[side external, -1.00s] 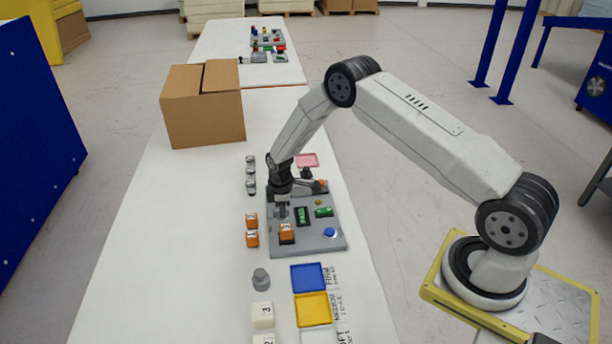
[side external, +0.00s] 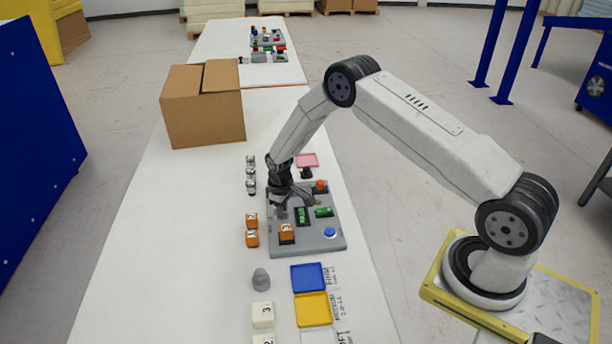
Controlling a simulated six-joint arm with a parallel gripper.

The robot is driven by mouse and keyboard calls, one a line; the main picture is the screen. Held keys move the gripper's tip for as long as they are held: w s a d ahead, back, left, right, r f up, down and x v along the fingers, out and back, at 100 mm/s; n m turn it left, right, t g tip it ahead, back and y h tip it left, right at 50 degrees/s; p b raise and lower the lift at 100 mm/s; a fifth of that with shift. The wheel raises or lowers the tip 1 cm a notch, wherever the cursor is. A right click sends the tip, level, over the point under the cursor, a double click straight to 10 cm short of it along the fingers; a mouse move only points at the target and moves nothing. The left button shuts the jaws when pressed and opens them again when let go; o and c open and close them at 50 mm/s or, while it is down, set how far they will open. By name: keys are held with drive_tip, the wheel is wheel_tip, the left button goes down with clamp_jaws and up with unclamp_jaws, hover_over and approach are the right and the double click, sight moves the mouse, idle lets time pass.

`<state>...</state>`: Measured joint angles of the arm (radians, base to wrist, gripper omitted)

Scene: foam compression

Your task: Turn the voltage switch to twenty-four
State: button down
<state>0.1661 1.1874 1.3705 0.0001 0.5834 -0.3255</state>
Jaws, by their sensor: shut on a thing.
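My gripper (side external: 284,208) points down over the panel's left part. It is shut on what seems to be the voltage switch, which the gripper itself hides. The switch's marks and setting cannot be read from here. A blue button (side external: 330,232) and an orange-red knob (side external: 320,185) also sit on the panel.
An orange numbered cube (side external: 287,234) stands on the panel's front left, close to my gripper. More orange cubes (side external: 252,238) and a grey rounded piece (side external: 261,279) stand to the left. Blue (side external: 309,278) and yellow (side external: 314,309) trays lie in front. A cardboard box (side external: 203,106) stands behind.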

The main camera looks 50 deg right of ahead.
drive_tip(key=m, duration=0.4)
drive_tip(key=shift+a+m, duration=0.1)
drive_tip(key=shift+m, duration=0.3)
drive_tip(key=c, duration=0.7)
unclamp_jaws()
drive_tip(key=shift+r, duration=0.15)
drive_tip(key=shift+r, duration=3.8)
